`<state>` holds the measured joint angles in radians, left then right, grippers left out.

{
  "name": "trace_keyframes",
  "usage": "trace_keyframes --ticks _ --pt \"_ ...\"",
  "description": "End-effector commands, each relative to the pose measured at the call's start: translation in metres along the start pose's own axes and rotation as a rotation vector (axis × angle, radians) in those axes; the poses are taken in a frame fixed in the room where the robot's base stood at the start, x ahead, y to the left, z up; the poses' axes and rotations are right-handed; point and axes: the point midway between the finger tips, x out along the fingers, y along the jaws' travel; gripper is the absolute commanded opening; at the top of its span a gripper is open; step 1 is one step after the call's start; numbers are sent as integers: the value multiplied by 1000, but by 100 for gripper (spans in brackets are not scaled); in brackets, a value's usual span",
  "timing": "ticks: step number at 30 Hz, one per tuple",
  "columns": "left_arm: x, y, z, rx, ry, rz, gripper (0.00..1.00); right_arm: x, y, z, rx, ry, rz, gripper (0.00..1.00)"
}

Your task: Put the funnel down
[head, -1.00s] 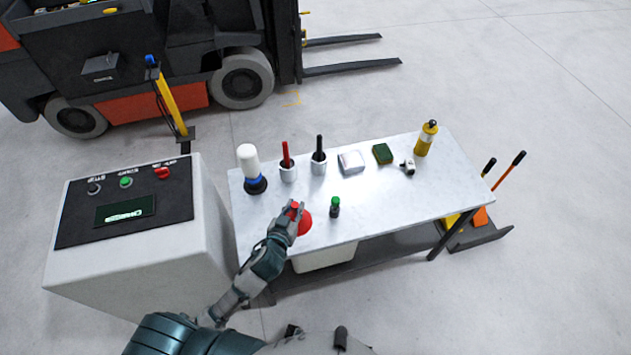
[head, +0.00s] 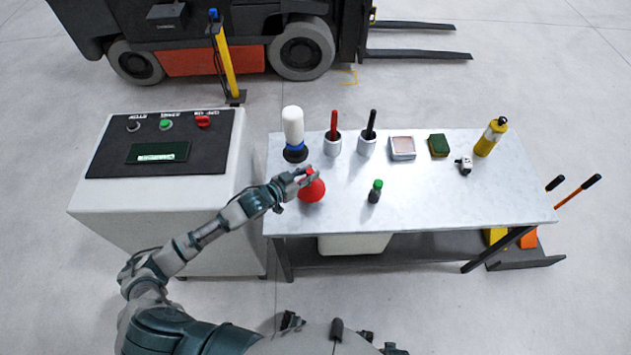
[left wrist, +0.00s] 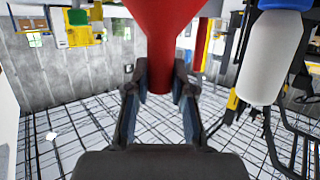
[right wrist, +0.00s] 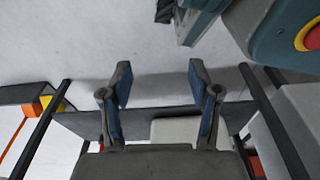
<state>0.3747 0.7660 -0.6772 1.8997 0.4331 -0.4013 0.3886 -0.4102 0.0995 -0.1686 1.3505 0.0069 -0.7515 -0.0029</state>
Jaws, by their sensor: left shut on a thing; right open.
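The red funnel (head: 312,190) is at the left part of the table, by the near left corner. My left gripper (head: 303,178) is shut on it. In the left wrist view the funnel (left wrist: 168,40) stands between the fingers (left wrist: 160,88), with its wide part up and its narrow spout down between the fingertips. From the head view I cannot tell whether the funnel touches the table top (head: 420,195). My right gripper (right wrist: 160,95) is open and empty in the right wrist view, beside the table's lower part. It is not clearly seen in the head view.
A white bottle (head: 293,127) with a blue and black base stands just behind the funnel. A small green-capped bottle (head: 375,191) stands to its right. Two cups with red and black handles (head: 333,142) are behind. A control box (head: 165,150) stands left.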

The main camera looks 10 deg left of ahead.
Motion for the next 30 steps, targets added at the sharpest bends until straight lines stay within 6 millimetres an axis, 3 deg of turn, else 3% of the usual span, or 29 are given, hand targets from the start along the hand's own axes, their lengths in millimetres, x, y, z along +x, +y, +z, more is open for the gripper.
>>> trace_keyframes --ticks 12,19,20,22,30 --pt "14 -2 51 -3 0 0 0 -13 -1 -16 3 8 3 62" --pt "15 -1 54 1 -1 -1 0 -15 0 -18 3 8 2 62" --pt "15 -1 54 1 -1 -1 31 -15 0 -18 3 9 2 62" --pt "15 -1 54 1 -1 -1 48 -15 0 -18 3 9 1 62" --pt "14 -2 53 -1 1 0 48 -15 0 -19 3 8 4 62"
